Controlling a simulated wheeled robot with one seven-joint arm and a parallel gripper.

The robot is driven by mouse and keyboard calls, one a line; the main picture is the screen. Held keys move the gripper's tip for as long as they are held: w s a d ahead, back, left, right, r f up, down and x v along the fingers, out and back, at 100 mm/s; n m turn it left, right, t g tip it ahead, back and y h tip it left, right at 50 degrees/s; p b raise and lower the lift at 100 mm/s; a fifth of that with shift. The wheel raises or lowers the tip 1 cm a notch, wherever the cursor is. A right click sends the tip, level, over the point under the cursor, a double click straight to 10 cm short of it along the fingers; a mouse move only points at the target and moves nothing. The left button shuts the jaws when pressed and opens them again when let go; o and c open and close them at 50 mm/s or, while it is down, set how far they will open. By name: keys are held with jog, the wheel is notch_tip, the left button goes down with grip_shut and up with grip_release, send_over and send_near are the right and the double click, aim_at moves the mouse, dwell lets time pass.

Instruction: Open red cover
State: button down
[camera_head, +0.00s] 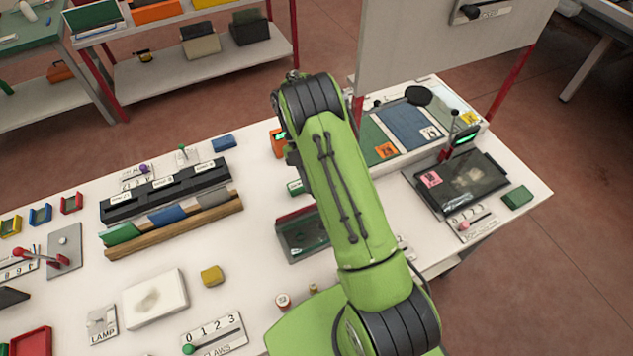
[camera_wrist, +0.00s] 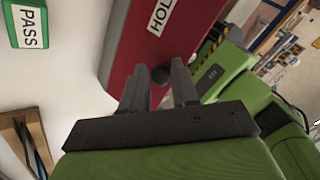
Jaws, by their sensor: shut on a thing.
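In the wrist view a red cover (camera_wrist: 138,45) with a white label starting "HOL" fills the upper middle. A dark round knob (camera_wrist: 160,74) sits at its lower edge. My gripper (camera_wrist: 161,88) has its two fingers on either side of this knob and is shut on it. In the head view my gripper is hidden behind my green arm. A shallow dark-bottomed box (camera_head: 303,240) with a red strip along its back edge shows left of the arm, partly covered by it. I cannot tell how far the cover is tilted.
A green "PASS" block (camera_wrist: 27,22) lies near the cover. A wooden holder (camera_wrist: 25,140) is at the wrist view's lower left. In the head view, a yellow block (camera_head: 212,275), a white pad (camera_head: 155,298) and a black rack (camera_head: 165,190) stand left on the white table.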

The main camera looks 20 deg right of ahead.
jog(key=shift+w+a+f, duration=0.3)
jog(key=shift+w+f, duration=0.05)
jog(key=shift+f, duration=0.3)
jog(key=c, duration=1.1)
grip_release()
jog(key=shift+o, duration=0.8)
jog(key=shift+w+a+f, duration=0.15)
jog(key=shift+w, duration=0.15)
jog(key=shift+s, duration=0.1)
jog(key=shift+r, duration=0.2)
